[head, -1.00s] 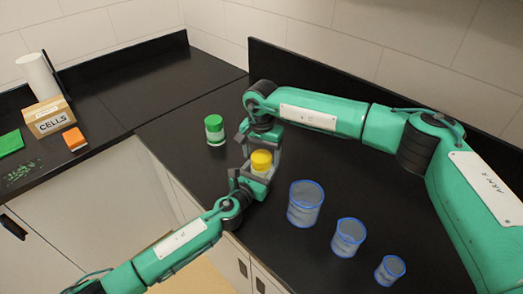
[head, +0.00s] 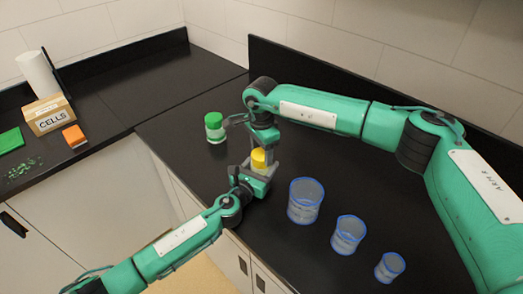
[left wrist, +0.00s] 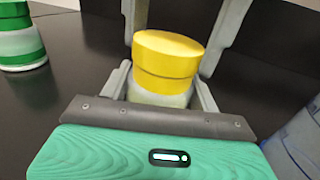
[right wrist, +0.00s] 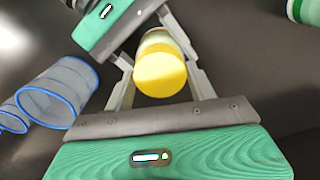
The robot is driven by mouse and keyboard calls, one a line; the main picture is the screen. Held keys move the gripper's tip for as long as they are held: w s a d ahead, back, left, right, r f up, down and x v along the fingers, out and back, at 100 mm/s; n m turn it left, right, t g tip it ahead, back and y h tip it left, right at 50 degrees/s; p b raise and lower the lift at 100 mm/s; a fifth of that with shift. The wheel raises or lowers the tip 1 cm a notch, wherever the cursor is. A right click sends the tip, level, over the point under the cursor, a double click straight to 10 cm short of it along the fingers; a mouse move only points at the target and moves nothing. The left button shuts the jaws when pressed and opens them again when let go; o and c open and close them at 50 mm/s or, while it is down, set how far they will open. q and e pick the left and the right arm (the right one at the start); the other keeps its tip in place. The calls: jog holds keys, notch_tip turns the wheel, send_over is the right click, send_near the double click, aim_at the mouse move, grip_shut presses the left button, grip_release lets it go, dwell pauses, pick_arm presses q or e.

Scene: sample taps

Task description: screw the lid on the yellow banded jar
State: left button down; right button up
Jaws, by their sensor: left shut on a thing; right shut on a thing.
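The yellow banded jar (left wrist: 160,97) is a pale jar with a yellow band, upright over the black counter. Its yellow lid (left wrist: 170,46) sits on top, in line with the band; whether it is tight I cannot tell. The lid also shows in the right wrist view (right wrist: 160,76) and the head view (head: 259,155). My left gripper (head: 260,173) is shut on the jar's body from the front side. My right gripper (head: 262,143) comes from above, its fingers shut on the lid, partly hiding it in the head view.
A green-lidded jar (head: 215,128) stands behind and left of the grippers. Three blue-rimmed beakers (head: 305,202) (head: 348,236) (head: 390,267) stand to the right. A CELLS box (head: 48,115) and an orange block (head: 74,137) are on the left counter.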

jog(key=m, duration=1.2)
jog(key=shift+m, duration=0.3)
jog(key=m, duration=1.1)
jog(key=shift+m, duration=0.3)
jog(key=o, duration=1.1)
jog(key=shift+r, duration=0.1)
notch_tip(320, 180, up, 4)
jog(key=shift+r, duration=0.15)
jog(key=shift+c, duration=0.2)
